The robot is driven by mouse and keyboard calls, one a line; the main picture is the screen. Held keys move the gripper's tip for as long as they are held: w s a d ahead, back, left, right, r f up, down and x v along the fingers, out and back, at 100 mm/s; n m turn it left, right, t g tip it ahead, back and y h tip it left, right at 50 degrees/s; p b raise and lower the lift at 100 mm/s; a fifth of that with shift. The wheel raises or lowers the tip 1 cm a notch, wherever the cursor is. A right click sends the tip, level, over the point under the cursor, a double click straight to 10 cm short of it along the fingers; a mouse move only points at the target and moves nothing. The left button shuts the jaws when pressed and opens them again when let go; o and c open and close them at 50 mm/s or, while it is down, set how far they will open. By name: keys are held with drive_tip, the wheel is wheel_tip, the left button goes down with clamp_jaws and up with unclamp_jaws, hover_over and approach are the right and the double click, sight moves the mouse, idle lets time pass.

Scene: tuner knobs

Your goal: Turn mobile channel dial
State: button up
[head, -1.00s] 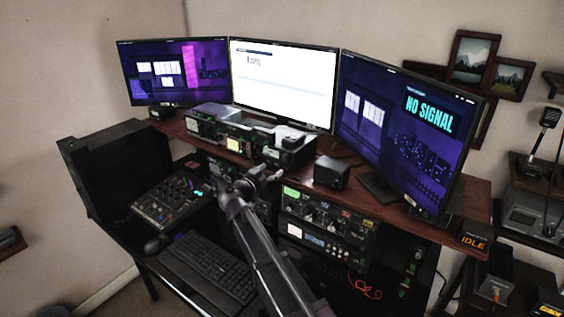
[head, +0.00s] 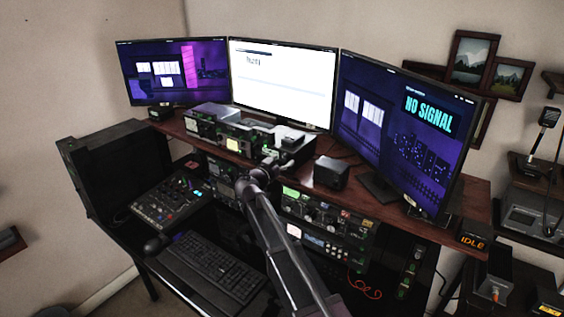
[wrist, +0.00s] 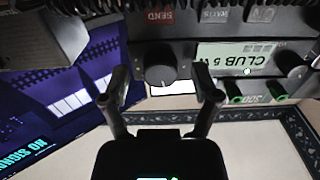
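My gripper (wrist: 161,78) is open in the wrist view, with its two fingers apart. A round dark knob (wrist: 160,68) with a pale pointer mark shows between the fingertips on a radio front panel. The fingers look clear of it on both sides; I cannot tell whether either touches. The panel's lit display (wrist: 230,55) reads upside down, "CLUB 5 W". No label names the knob as the mobile channel dial. In the head view my gripper (head: 270,162) is at the front of a radio (head: 292,151) on the desk shelf, hiding part of it.
A red SEND button (wrist: 161,17) is above the first knob. A small black speaker box (head: 331,172) stands right of the radio. Monitors stand behind; a keyboard (head: 211,262) lies below.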

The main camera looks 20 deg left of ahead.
clamp_jaws()
drive_tip(key=shift+n, duration=0.4)
drive_tip(key=n, duration=1.1)
drive_tip(key=shift+d, duration=0.15)
idle(0.5)
drive_tip(key=shift+o, duration=1.1)
unclamp_jaws()
